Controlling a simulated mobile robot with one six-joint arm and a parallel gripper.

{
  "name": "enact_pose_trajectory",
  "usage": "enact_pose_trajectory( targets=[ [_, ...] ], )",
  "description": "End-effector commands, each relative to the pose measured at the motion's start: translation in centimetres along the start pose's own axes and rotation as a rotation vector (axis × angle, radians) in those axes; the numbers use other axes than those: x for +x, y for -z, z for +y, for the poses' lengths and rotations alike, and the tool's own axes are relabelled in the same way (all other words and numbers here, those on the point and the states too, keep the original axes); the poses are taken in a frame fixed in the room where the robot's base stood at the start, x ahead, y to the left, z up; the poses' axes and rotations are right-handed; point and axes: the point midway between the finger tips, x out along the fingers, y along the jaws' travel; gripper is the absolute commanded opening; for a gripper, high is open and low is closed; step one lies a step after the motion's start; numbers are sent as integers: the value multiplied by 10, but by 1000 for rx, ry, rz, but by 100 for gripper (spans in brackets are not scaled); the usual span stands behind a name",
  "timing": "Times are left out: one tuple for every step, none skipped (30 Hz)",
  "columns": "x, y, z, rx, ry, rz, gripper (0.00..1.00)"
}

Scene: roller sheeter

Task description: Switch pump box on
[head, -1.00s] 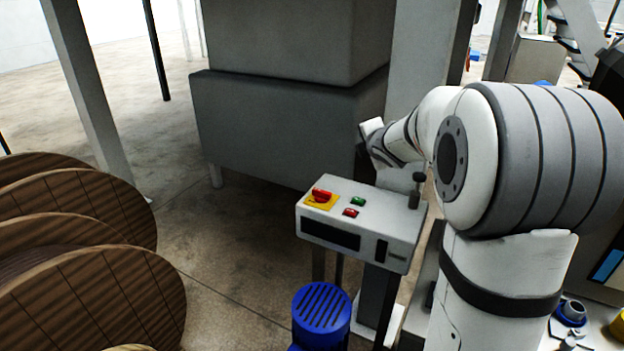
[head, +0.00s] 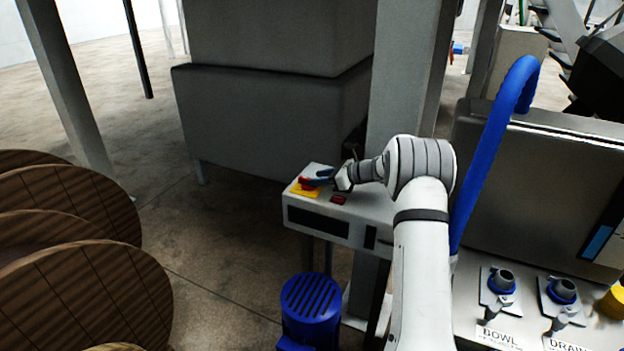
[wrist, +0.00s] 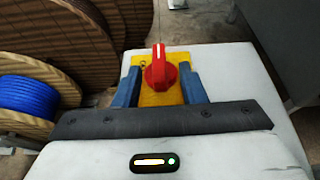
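The pump box (head: 300,219) is a light grey box on a stand, with a dark panel on its front. On its top left is a red rotary switch (wrist: 159,72) on a yellow plate (head: 306,192). In the wrist view the knob's white mark points away from me. My gripper (wrist: 160,82) is over the box with its blue fingers open, one on each side of the red knob and apart from it. A red button (head: 339,199) shows beside the gripper; the green button is hidden behind my arm.
A blue motor (head: 311,306) stands below the box. Wooden cable reels (head: 75,240) fill the left. A large grey cabinet (head: 270,120) stands behind. At right are valves (head: 500,281) labelled BOWL and a blue hose (head: 490,150).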

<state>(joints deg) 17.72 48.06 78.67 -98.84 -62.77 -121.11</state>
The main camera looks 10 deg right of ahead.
Motion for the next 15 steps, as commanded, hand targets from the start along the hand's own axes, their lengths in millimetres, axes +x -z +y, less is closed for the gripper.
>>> enact_pose_trajectory(
  targets=[
    [9, 0, 1, 1, -2, 1, 37],
    [13, 0, 0, 1, -1, 0, 37],
    [18, -1, 0, 1, 0, -1, 37],
    [21, -1, 0, 1, 0, -1, 37],
    [24, 0, 0, 2, 0, -1, 37],
    [28, 0, 0, 2, 0, 0, 37],
    [30, 0, 0, 3, 1, 0, 37],
    [31, 0, 0, 3, 1, 0, 37],
    [32, 0, 0, 3, 2, 0, 37],
    [33, 0, 0, 3, 2, 0, 37],
    [33, 0, 0, 3, 3, 0, 37],
    [33, 0, -1, 3, 3, 0, 37],
    [33, 0, -1, 3, 3, 0, 37],
    [33, 0, -1, 3, 3, 0, 37],
    [33, 0, -1, 3, 3, 0, 37]
  ],
)
